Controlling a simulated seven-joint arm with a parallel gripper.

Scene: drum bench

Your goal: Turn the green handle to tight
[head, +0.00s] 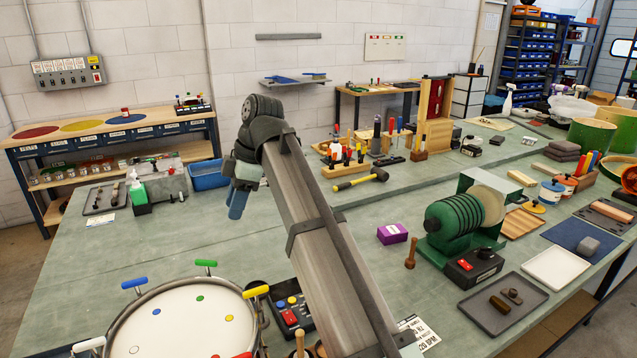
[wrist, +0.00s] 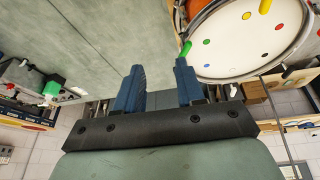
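The green handle (head: 206,263) is a short green bar on a peg at the far rim of the round drum (head: 190,318), which has a white head with coloured dots. In the wrist view the green handle (wrist: 186,48) appears just beyond the tip of the right-hand finger, apart from the space between the fingers. My gripper (head: 237,205) points down above the bench, beyond the drum. Its two blue fingers (wrist: 158,66) are spread apart with nothing between them. I see no marking that shows tight.
A blue handle (head: 134,283) and a yellow handle (head: 255,292) stand on the rim either side of the green one. A box with buttons (head: 291,312) sits right of the drum. The bench between is clear.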

